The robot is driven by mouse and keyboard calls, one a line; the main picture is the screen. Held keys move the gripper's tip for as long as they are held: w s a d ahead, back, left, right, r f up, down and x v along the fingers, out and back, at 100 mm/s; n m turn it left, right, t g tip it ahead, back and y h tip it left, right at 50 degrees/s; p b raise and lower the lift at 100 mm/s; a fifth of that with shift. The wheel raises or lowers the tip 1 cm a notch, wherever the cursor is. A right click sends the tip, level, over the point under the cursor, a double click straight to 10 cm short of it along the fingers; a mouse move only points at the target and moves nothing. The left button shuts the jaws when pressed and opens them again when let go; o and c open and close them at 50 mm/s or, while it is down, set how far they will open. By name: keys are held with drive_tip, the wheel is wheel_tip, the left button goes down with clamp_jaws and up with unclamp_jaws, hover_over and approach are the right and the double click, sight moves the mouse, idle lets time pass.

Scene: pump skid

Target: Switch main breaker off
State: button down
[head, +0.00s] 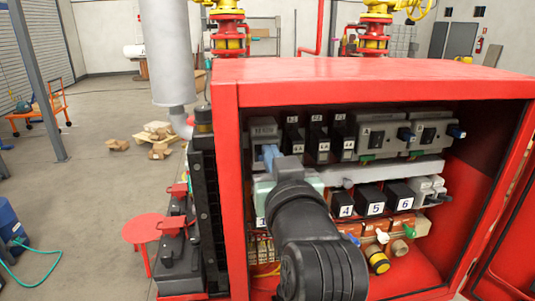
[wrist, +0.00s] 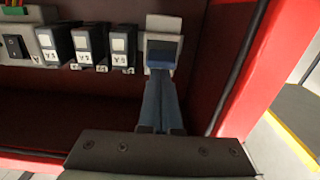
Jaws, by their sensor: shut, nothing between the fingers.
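The main breaker appears to be the grey module (head: 263,130) at the upper left end of the top row inside the red cabinet. In the wrist view the same module (wrist: 164,25) has a pale housing with a dark blue face. My gripper (head: 268,152) reaches into the cabinet from the front, its blue fingers just below the module. In the wrist view my gripper (wrist: 161,80) has its fingers together and empty, with the tips at or very near the module's blue face. Contact is unclear, and the fingers partly hide the switch, so its position cannot be told.
The red cabinet (head: 380,70) is open, with side walls close around the row. Black modules (head: 318,140) sit beside the breaker, and grey switch units (head: 375,135) are further right. Numbered black blocks (head: 376,198) and coloured valves (head: 379,262) lie below.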

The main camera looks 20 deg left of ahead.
drive_tip(key=v, duration=0.7)
idle(0.7)
drive_tip(key=shift+w+f, duration=0.1)
drive_tip(key=s+d+r+m+t+h+b, duration=0.3)
drive_tip(key=s+d+r+t+h, duration=0.1)
drive_tip(key=d+r+t+h, duration=0.1)
drive_tip(key=s+d+r+m+t+h+b, duration=0.3)
drive_tip(key=s+d+r+t+h, duration=0.2)
drive_tip(key=d+r+t, duration=0.2)
wheel_tip(320, 180, up, 4)
drive_tip(key=shift+s+d+m+b, duration=0.3)
drive_tip(key=shift+s+d+m, duration=0.1)
drive_tip(key=shift+d, duration=0.75)
